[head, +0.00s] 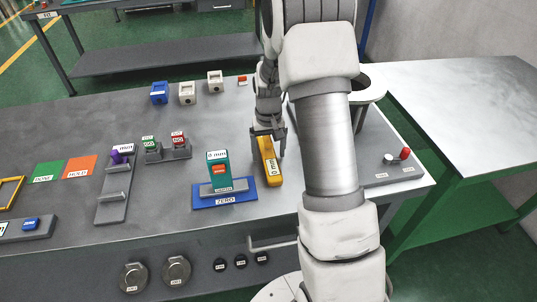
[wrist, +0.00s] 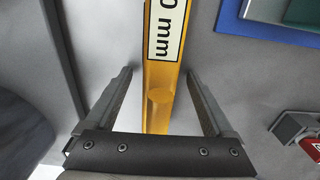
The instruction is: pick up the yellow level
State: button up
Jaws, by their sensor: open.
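The yellow level (head: 268,161) lies on the grey bench top, just right of the teal block on the blue ZERO base. My gripper (head: 268,133) is over its far end, pointing down. In the wrist view the level (wrist: 158,100) runs lengthwise between the two open fingers of my gripper (wrist: 160,100), with a gap on each side. A white label ending in "0 mm" shows on it. The level's near part lies behind the gripper's dark crossbar. I cannot tell how far the fingertips are above the bench.
The blue ZERO base (head: 225,195) with the teal block (head: 218,171) stands close left of the level. Holders with small red (head: 179,139) and green (head: 149,143) labelled blocks stand farther left. Blue and beige blocks (head: 187,93) sit behind. Bare bench lies in front of those blocks.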

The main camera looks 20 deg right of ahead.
aim_at(268, 140)
grip_shut()
jog(key=shift+r, duration=0.1)
dwell(0.3)
jog(key=shift+r, duration=0.6)
notch_tip(268, 140, up, 3)
jog(key=shift+w+f, duration=0.1)
jog(key=s+d+r, duration=0.7)
jog(key=d, duration=0.2)
jog(key=shift+s, duration=0.35)
